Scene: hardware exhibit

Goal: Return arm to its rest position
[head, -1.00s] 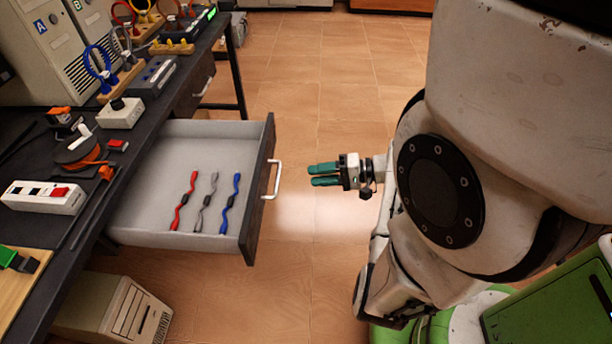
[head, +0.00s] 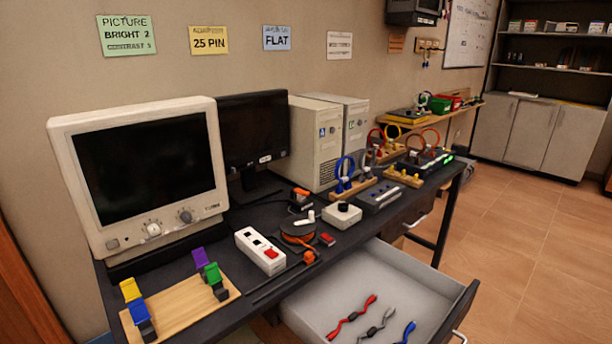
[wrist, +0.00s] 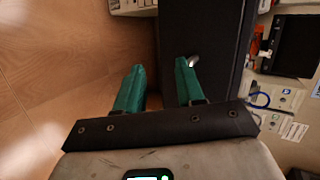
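My gripper (wrist: 160,65) shows only in the wrist view. Its two teal fingers stand apart with nothing between them, so it is open and empty. A dark panel, apparently the drawer front (wrist: 205,45), lies beyond the fingers, with part of a light handle (wrist: 193,61) by the right fingertip. I cannot tell whether they touch. In the head view the arm is out of frame.
The dark desk (head: 215,318) carries a beige monitor (head: 150,170), a white power strip (head: 260,250), a wooden block stand (head: 180,306) and several other devices. The pulled-out drawer juts past the desk edge. Tiled floor (head: 520,250) is clear to the right.

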